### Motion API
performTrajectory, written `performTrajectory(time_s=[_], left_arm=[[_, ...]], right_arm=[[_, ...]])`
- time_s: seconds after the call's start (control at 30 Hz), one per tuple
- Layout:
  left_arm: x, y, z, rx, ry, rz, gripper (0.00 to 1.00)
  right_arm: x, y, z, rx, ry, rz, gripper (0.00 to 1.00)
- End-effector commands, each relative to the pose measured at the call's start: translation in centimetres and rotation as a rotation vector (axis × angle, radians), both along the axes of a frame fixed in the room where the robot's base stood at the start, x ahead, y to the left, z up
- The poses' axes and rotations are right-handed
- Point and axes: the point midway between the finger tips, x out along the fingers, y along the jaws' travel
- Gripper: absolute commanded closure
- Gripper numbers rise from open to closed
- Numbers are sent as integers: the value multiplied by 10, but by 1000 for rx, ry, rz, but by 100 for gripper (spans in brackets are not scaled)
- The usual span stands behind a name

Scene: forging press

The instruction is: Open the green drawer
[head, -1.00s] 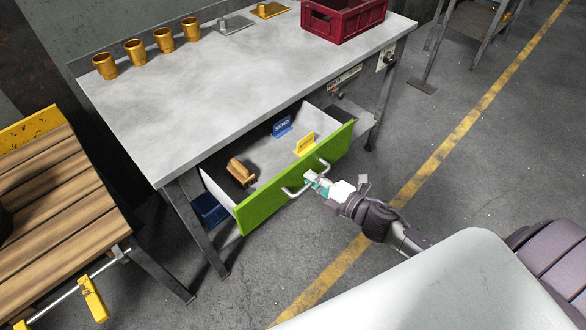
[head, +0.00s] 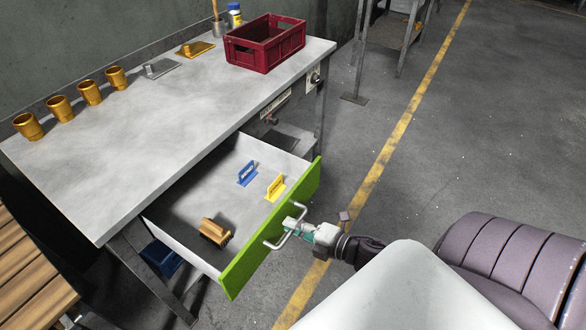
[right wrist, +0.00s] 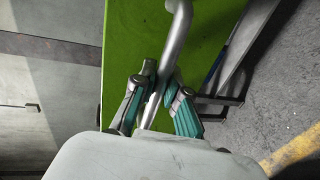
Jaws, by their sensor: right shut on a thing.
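The green drawer (head: 237,273) under the grey workbench is pulled well out, and its inside shows in the head view. Its silver bar handle (head: 272,243) is on the green front. My right gripper (head: 293,226) is shut on this handle. In the right wrist view, the teal fingers (right wrist: 163,90) close on the two sides of the bar (right wrist: 177,40), in front of the green panel (right wrist: 130,40). My left gripper is not in view.
In the drawer lie a wooden brush (head: 214,229), a blue stamp-like piece (head: 247,174) and a yellow one (head: 276,187). The bench top (head: 150,125) carries a red crate (head: 262,55) and several brass cups (head: 88,92).

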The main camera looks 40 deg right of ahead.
Motion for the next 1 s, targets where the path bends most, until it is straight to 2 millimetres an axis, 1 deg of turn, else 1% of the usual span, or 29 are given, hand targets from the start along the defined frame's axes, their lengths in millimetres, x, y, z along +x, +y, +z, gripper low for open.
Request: performTrajectory(time_s=[0.07, 0.1, 0.23, 0.27, 0.53, 0.67, 0.77, 1.0], left_arm=[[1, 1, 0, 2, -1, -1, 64], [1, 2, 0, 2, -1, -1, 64], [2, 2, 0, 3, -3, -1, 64], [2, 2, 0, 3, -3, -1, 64], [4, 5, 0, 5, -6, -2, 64], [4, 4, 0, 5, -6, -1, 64], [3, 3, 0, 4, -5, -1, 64], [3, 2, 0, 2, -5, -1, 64]], right_arm=[[0, 0, 0, 0, 0, 0, 100], [0, 0, 0, 0, 0, 0, 86], [0, 0, 0, 0, 0, 0, 64], [0, 0, 0, 0, 0, 0, 61], [0, 0, 0, 0, 0, -1, 61], [-7, -2, 1, 0, 2, -1, 61], [-22, -8, 3, -1, 4, -1, 61], [-70, -25, 14, 0, 5, -3, 61]])
